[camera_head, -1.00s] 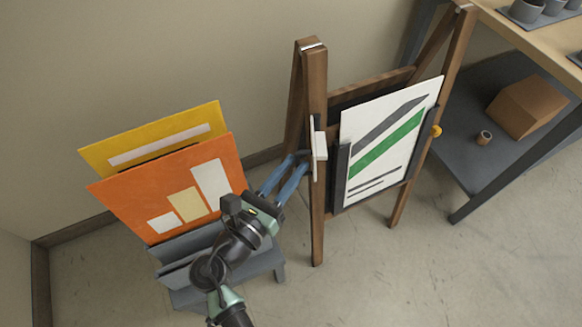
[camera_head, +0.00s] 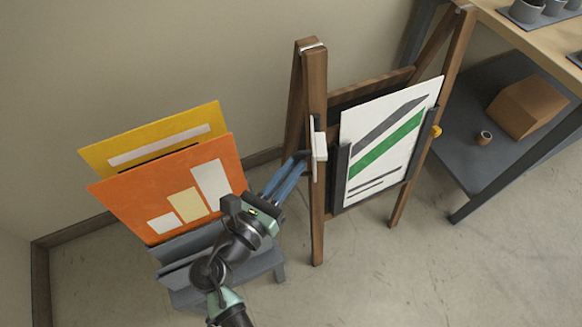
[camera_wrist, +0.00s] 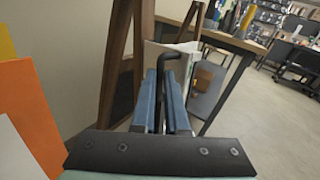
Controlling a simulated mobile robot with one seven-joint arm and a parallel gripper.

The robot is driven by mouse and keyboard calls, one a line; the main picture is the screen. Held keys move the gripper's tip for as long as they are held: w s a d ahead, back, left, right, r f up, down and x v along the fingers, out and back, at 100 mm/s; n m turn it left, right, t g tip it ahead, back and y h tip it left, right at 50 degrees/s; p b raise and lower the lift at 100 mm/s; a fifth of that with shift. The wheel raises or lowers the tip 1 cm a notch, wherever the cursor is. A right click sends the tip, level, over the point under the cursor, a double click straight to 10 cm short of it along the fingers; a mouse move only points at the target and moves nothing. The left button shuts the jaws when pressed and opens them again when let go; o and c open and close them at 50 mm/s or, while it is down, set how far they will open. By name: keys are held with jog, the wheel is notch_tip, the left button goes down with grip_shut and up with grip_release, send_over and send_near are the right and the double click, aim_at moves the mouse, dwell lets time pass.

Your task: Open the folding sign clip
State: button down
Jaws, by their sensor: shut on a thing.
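The folding sign is a brown wooden A-frame (camera_head: 318,220) with a white poster (camera_head: 392,140) bearing grey and green stripes. A pale clip-like piece (camera_head: 319,146) sits on its left post, and dark strips (camera_head: 341,175) run along the poster's sides. My gripper (camera_head: 288,178) is just left of that post, blue fingers close together. In the wrist view, my gripper (camera_wrist: 164,98) is shut on a thin black bent rod (camera_wrist: 159,90), whose hooked end stands above the fingers. What the rod belongs to is unclear. The poster also shows behind it (camera_wrist: 182,48).
A grey rack (camera_head: 225,262) with an orange board (camera_head: 165,190) and a yellow board (camera_head: 150,140) stands left, close to my arm. A table (camera_head: 545,40) with a lower shelf holding a cardboard box (camera_head: 527,107) stands right. Floor in front of the sign is clear.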

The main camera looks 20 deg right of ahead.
aim_at(309, 175)
dwell(0.8)
jog(key=s+d+p, duration=0.1)
jog(key=p, duration=0.1)
jog(key=s+d+p, duration=0.1)
jog(key=shift+d+r+p, duration=0.15)
jog(key=shift+r+p, duration=0.15)
jog(key=shift+p, duration=0.05)
jog(key=shift+s+d+f, duration=0.15)
jog(key=c, duration=1.2)
grip_release()
